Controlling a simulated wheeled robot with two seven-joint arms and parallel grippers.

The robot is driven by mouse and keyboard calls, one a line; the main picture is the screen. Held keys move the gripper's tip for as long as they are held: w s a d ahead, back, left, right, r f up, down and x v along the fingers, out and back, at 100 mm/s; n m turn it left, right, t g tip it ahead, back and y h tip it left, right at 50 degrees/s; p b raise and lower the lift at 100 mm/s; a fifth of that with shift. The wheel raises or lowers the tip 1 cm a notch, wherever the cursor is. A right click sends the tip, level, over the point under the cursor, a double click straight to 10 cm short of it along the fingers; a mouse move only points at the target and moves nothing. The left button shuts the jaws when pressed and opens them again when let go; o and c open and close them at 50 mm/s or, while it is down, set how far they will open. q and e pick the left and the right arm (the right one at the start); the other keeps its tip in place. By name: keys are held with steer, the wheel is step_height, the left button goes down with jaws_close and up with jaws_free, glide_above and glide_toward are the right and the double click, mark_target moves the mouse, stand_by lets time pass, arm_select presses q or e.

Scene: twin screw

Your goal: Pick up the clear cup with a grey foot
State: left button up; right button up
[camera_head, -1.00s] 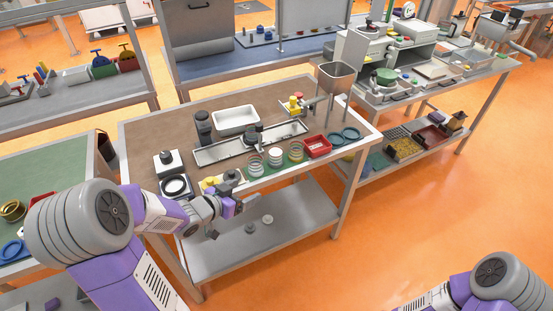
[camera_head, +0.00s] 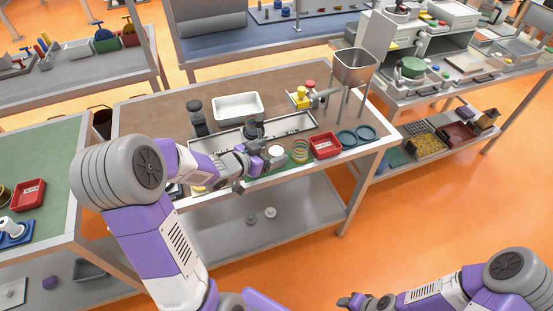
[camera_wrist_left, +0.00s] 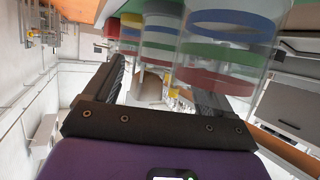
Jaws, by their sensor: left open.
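My left gripper (camera_head: 268,162) is open at the front edge of the brown-topped workbench, by the row of clear cups. In the left wrist view the open fingers (camera_wrist_left: 160,85) point at the cups. A clear cup with a grey foot (camera_wrist_left: 162,8) shows there, tilted in the picture, beyond and roughly between the fingertips. Nothing is gripped. In the head view my gripper hides part of the row, and I cannot tell which cup there has the grey foot. My right gripper (camera_head: 347,300) is low at the bottom, away from the bench; its jaws are too small to judge.
Another clear cup with coloured bands (camera_wrist_left: 228,50) stands close by the right finger in the wrist view. On the bench are a red bin (camera_head: 325,146), teal rings (camera_head: 357,135), a white tray (camera_head: 238,106) and a metal hopper (camera_head: 356,66). The floor at right is free.

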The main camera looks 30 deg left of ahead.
arm_select(q)
steer(key=shift+x, duration=0.8)
steer(key=c, duration=1.3)
